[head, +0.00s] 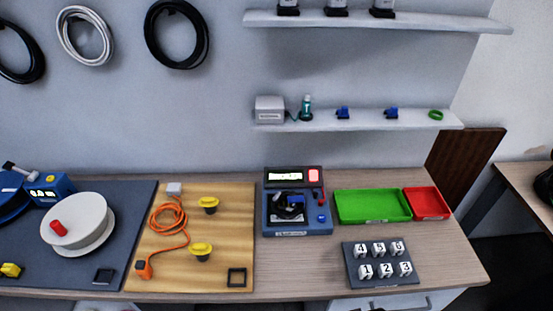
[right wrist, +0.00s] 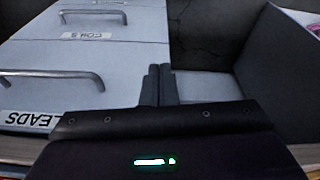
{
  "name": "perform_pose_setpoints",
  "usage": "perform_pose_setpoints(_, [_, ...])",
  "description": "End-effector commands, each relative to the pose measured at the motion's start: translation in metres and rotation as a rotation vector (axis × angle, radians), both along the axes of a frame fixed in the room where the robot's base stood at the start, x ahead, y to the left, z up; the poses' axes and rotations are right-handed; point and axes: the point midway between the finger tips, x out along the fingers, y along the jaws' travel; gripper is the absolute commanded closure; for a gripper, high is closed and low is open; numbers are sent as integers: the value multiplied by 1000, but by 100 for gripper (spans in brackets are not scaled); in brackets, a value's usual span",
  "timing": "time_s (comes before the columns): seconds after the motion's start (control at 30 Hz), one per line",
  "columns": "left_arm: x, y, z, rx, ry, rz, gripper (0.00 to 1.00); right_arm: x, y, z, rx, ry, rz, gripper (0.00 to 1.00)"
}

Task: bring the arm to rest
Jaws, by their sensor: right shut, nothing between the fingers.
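My right gripper (right wrist: 158,85) shows in the right wrist view with its two dark fingers together and nothing between them. It is in front of pale drawer fronts (right wrist: 130,65) with metal handles, and I cannot tell how far apart they are. My right gripper does not show clearly in the head view. My left gripper is in neither view.
The workbench (head: 315,265) holds a blue mat, a wooden board (head: 218,270), a blue device (head: 275,225), a green tray (head: 345,207), a red tray (head: 430,204) and a numbered block holder (head: 352,277). Two shelves hang above. Bare bench lies left of the holder.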

Motion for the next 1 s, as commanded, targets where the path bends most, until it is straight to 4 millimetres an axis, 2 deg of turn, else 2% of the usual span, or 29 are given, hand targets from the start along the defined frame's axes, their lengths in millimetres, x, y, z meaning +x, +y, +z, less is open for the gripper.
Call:
perform_pose_setpoints(0.03, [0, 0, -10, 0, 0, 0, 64, -10, -1, -42, -2, 22, 2, 100])
perform_pose_setpoints(0.1, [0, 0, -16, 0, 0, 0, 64, -25, -3, -92, -4, 39, 5, 100])
perform_pose_setpoints(0.17, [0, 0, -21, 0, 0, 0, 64, -40, -6, -131, -6, 52, 8, 100])
perform_pose_setpoints(0.2, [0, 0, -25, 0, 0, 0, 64, -53, -8, -156, -8, 63, 10, 100])
perform_pose_setpoints(0.3, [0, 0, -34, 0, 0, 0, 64, -90, -14, -214, -11, 86, 16, 100])
perform_pose_setpoints(0.43, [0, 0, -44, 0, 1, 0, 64, -144, -23, -273, -14, 112, 22, 100])
perform_pose_setpoints(0.53, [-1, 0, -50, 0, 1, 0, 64, -180, -30, -301, -17, 128, 26, 100])
perform_pose_setpoints(0.6, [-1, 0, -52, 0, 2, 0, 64, -200, -34, -314, -19, 135, 29, 100])
perform_pose_setpoints(0.7, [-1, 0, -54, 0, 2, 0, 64, -218, -38, -323, -20, 142, 31, 100])
perform_pose_setpoints(0.8, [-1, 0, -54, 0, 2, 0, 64, -226, -40, -326, -20, 144, 32, 100])
perform_pose_setpoints(1.0, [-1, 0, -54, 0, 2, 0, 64, -227, -40, -326, -20, 144, 32, 100])
